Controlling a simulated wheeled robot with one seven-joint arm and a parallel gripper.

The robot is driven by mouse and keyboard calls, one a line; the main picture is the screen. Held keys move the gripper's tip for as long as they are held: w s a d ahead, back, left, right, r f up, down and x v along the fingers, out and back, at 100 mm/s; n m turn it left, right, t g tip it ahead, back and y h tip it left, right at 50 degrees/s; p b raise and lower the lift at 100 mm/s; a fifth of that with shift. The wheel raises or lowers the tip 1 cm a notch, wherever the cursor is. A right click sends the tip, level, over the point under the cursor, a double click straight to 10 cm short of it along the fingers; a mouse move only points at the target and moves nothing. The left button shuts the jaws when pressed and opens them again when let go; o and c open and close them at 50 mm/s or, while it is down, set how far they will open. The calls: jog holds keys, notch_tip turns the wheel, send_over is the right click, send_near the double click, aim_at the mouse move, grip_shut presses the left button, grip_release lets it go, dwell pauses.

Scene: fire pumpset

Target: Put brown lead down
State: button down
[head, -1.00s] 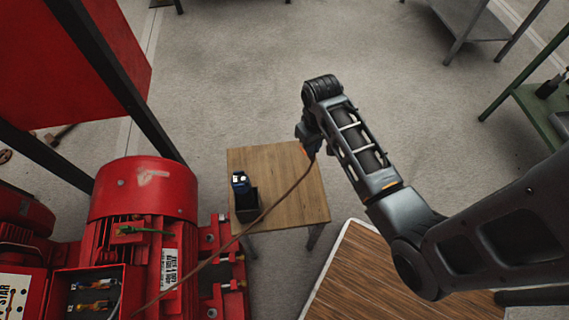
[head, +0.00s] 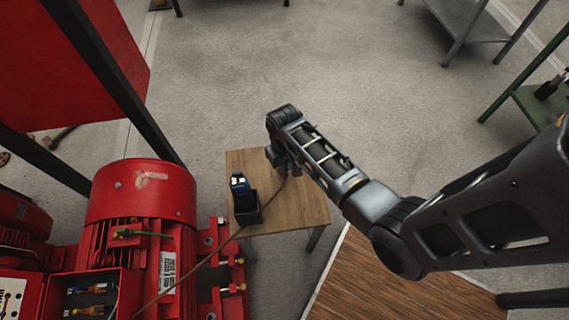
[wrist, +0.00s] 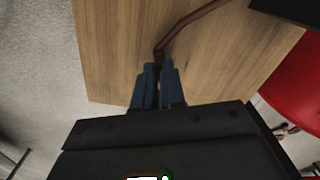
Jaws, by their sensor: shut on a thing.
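The brown lead (head: 222,247) runs from the red motor (head: 145,190) up to my gripper (head: 282,168), over the small wooden table (head: 303,207). In the wrist view, the blue fingers of my gripper (wrist: 159,72) are closed on the end of the brown lead (wrist: 190,20), with the table top (wrist: 115,55) behind them. The lead bends away from the fingertips toward the upper right there. My gripper is over the back part of the table. I cannot tell whether the lead end touches the wood.
A black holder (head: 247,212) with a blue device (head: 239,184) in it stands at the table's left side. The motor's open terminal box (head: 92,297) is at the lower left. The table's right half is clear. A brown wooden surface (head: 370,285) lies at the lower right.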

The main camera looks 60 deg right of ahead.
jog(key=shift+f, duration=0.15)
jog(key=c, duration=1.2)
grip_release()
